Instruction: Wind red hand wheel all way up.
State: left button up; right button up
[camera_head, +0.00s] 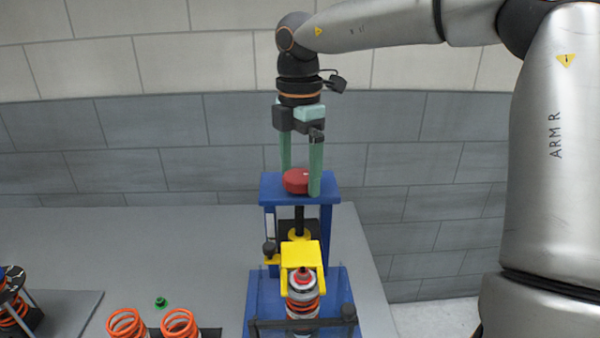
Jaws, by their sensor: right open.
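The red hand wheel (296,181) sits on top of the blue press frame (327,215). My right gripper (301,190) points straight down over the wheel. Its two green fingers are apart, one to the left of and behind the wheel, one at its right side. Whether they touch the wheel I cannot tell. A dark screw runs down from the frame's top to a yellow press head (300,255). Below that head stands a shock absorber with a red-orange spring (302,304). My left gripper is not in view.
Two orange springs (127,323) stand at the front left beside a small green part (161,302). A dark fixture (17,300) with another orange spring is at the far left edge. The grey table (190,240) is clear left of the press. A tiled wall rises behind.

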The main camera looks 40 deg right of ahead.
jog(key=m, duration=0.7)
jog(key=c, duration=1.3)
jog(key=n, duration=0.3)
jog(key=shift+p, duration=0.35)
jog(key=n+p, duration=0.1)
jog(key=n, duration=0.3)
jog(key=n+p, duration=0.1)
jog(key=n, duration=0.6)
jog(key=shift+n, duration=0.3)
jog(key=shift+n+p, duration=0.4)
jog(key=shift+n, duration=0.7)
jog(key=shift+n, duration=0.3)
